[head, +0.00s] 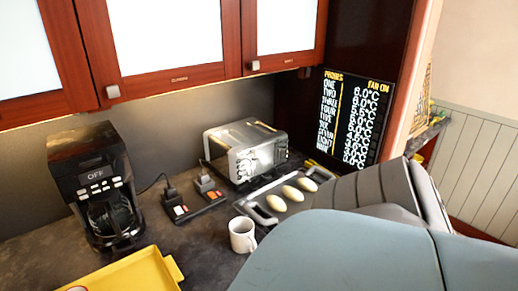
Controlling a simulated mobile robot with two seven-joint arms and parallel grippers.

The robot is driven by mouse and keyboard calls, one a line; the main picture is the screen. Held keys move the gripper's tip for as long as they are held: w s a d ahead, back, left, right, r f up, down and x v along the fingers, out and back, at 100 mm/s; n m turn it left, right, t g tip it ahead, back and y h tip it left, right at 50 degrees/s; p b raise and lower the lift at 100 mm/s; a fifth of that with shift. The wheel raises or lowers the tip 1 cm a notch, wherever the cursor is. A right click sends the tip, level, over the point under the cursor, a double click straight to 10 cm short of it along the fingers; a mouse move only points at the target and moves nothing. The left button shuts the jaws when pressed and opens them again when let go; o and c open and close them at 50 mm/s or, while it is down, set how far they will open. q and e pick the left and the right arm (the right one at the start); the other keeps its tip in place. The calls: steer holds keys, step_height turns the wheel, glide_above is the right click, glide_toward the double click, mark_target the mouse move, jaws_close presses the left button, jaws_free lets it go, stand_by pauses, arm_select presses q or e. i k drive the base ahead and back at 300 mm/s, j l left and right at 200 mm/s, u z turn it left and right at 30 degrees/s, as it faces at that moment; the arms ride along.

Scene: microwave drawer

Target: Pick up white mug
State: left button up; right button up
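The white mug (241,236) stands upright on the dark countertop, in the lower middle of the head view. Its open rim faces up, and its lower right side is close to my large blue-grey arm link, which covers the lower right of the picture. I cannot tell whether the link hides part of the mug.
Behind the mug are a tray (262,215) with three pale oval items and a silver toaster (245,150). A black coffee maker (92,180), a power strip (196,207) and a yellow tray (125,275) are to the left. Cabinets (165,40) hang above.

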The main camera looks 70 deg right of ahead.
mark_target(242, 229)
steer(key=z, duration=2)
steer(key=l+u, duration=0.25)
steer(key=u, duration=0.25)
steer(key=l+u, duration=0.25)
steer(key=u, duration=0.25)
steer(key=k+l+u, duration=0.15)
steer(key=u, duration=0.3)
